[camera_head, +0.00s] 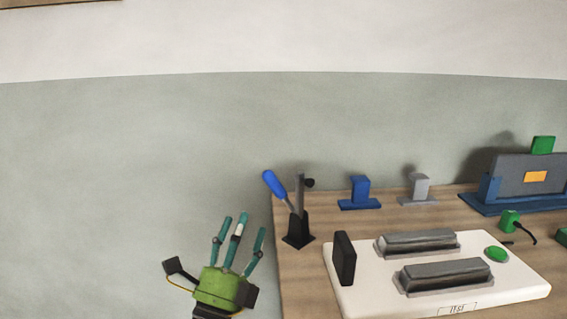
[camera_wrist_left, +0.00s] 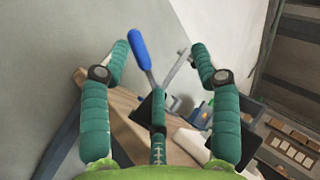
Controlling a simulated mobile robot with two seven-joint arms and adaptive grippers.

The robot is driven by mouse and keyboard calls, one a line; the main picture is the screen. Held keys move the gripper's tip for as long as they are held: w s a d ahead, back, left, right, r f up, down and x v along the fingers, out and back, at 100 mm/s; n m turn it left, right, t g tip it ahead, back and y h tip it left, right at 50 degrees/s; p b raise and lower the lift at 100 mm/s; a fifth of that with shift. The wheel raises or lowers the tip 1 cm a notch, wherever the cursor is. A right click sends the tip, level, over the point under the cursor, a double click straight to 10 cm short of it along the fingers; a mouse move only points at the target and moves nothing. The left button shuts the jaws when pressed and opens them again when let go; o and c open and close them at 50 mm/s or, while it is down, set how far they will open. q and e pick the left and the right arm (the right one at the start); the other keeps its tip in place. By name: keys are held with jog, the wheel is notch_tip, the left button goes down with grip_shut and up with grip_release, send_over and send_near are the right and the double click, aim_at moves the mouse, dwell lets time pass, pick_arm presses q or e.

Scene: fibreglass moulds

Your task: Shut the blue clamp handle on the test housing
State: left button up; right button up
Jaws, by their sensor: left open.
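The blue clamp handle (camera_head: 274,184) is raised and leans up to the left from its black clamp stand (camera_head: 298,229) at the table's left edge. In the left wrist view the blue handle (camera_wrist_left: 139,48) shows ahead, between the two outer fingers. The white test housing (camera_head: 505,285), with two grey ribbed blocks and a printed label, lies on the table right of the clamp. My left gripper (camera_head: 243,227) is open and empty, left of the table edge and lower in the picture than the handle, apart from it. It also shows in the left wrist view (camera_wrist_left: 161,55). My right gripper is not in view.
A black upright block (camera_head: 344,258) and a green button (camera_head: 496,254) sit on the housing. A blue stand (camera_head: 360,191) and a grey stand (camera_head: 420,188) are behind it. A grey panel in a blue holder (camera_head: 512,206) and a green plug (camera_head: 510,221) are at right. A plain wall is behind.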

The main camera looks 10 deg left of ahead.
aim_at(272, 183)
pick_arm(q)
jog(key=w+r, duration=0.1)
jog(key=w, duration=0.4)
jog(key=w+d+r, duration=0.1)
jog(key=w, duration=0.4)
jog(key=w+d+r+b, duration=0.1)
jog(key=w, duration=0.4)
jog(key=shift+d, duration=0.1)
grip_shut()
